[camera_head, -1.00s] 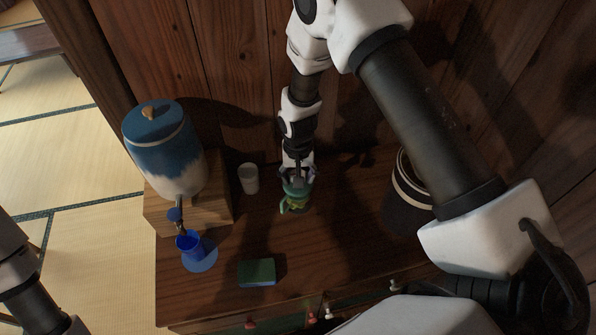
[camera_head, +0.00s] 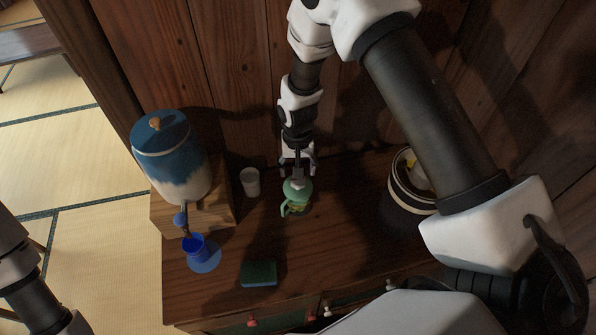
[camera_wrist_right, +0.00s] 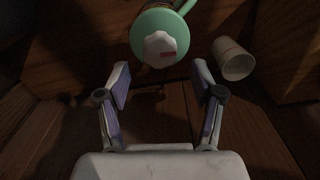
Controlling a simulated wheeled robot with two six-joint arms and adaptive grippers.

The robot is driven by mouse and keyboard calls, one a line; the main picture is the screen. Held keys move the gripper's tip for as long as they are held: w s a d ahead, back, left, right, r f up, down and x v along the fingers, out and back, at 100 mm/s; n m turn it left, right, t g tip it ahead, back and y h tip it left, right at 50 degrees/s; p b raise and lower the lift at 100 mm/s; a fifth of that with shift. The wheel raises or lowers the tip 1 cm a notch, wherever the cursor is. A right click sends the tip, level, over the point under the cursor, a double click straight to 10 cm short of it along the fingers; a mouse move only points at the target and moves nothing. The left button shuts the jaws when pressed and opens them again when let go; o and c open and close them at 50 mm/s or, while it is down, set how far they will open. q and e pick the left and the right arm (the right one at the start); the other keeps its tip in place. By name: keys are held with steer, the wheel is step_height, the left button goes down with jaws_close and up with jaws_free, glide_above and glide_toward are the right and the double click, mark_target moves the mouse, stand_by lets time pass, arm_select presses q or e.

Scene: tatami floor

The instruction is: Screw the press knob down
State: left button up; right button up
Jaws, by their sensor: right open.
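The press (camera_head: 297,194) is a small green vessel with a green side handle, upright on the wooden cabinet top. Its pale knob (camera_head: 298,183) sits on the round green lid, and in the right wrist view the knob (camera_wrist_right: 160,46) is white with a small red mark. My right gripper (camera_head: 298,160) is open and empty, just behind and above the knob. In the wrist view my gripper (camera_wrist_right: 162,78) has its fingers spread, with the knob beyond the fingertips and not between them. Part of my left arm shows at the lower left, but its gripper is out of view.
A white cup (camera_head: 250,182) stands left of the press. A blue-and-white dispenser (camera_head: 172,160) sits on a wooden block (camera_head: 221,203), with a blue cup (camera_head: 194,247) below its tap. A green sponge (camera_head: 259,274) lies in front. A dark banded container (camera_head: 405,196) stands right. The wooden wall is close behind.

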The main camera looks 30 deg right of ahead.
step_height(320, 180, up, 3)
steer(key=shift+r+p, duration=0.15)
steer(key=shift+p, duration=0.75)
